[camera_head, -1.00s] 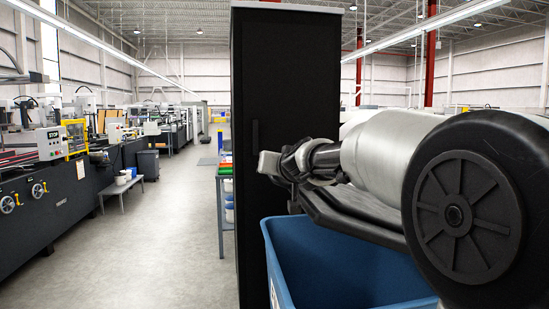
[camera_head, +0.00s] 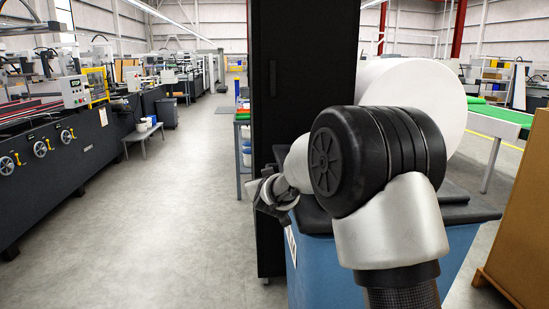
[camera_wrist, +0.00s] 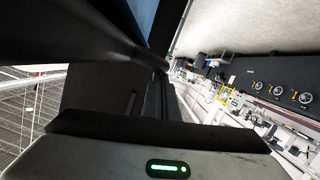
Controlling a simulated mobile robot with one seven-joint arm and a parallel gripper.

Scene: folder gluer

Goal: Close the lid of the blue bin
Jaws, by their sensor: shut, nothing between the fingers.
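The blue bin (camera_head: 312,262) stands low at centre right in the head view, partly hidden by my arm. Its dark grey lid (camera_head: 465,212) lies over the top, and no bin interior shows. I cannot tell whether the lid sits fully on the rim. My gripper (camera_head: 268,200) is shut and empty beside the lid's left end, by the bin's upper left corner. Whether the gripper touches the lid is unclear.
A tall black cabinet (camera_head: 300,75) stands right behind the bin and gripper. A large white roll (camera_head: 425,90) is behind my arm. A brown board (camera_head: 520,200) stands at right. Machines (camera_head: 70,160) line the left; the floor (camera_head: 180,240) between is clear.

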